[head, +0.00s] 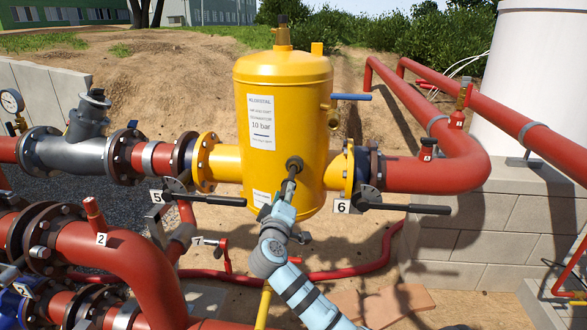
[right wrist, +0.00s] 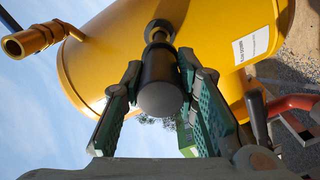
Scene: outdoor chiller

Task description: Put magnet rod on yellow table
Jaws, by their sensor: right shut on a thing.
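The magnet rod (head: 289,186) shows as a dark rod with a black handle at the front of the yellow separator tank (head: 284,100). Its far end meets a round dark fitting on the tank wall; I cannot tell how far it reaches inside. In the right wrist view the black handle (right wrist: 160,97) lies between the green finger pads. My right gripper (head: 284,203) is shut on the handle, close to the tank. My left gripper is in neither view. I cannot make out a yellow table; only a thin yellow post (head: 264,305) shows below my arm.
Black valve levers (head: 405,208) stick out on both sides of the tank's lower part. Red pipes (head: 435,172) run left and right of it. A block wall (head: 480,235) stands at the right under a white tank (head: 535,70). Sandy ground lies behind.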

